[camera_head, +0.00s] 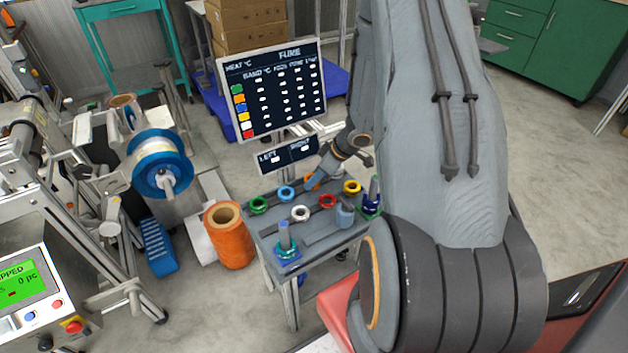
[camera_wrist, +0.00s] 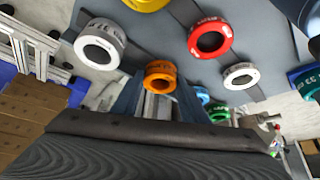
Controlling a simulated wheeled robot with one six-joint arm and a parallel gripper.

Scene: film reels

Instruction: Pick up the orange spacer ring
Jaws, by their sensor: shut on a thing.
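In the head view a small part of the orange ring (camera_head: 310,181) shows beside my gripper (camera_head: 316,178), at the back of the small grey table (camera_head: 322,246); my arm hides the rest. I cannot tell whether the ring is clear of the table top.
Near it on the table are a blue ring (camera_head: 285,192), green ring (camera_head: 258,204), white ring (camera_head: 300,213), red ring (camera_head: 327,201) and yellow ring (camera_head: 352,187). Upright posts stand at the front left (camera_head: 284,236) and right (camera_head: 374,190). A sign board (camera_head: 272,88) stands behind.

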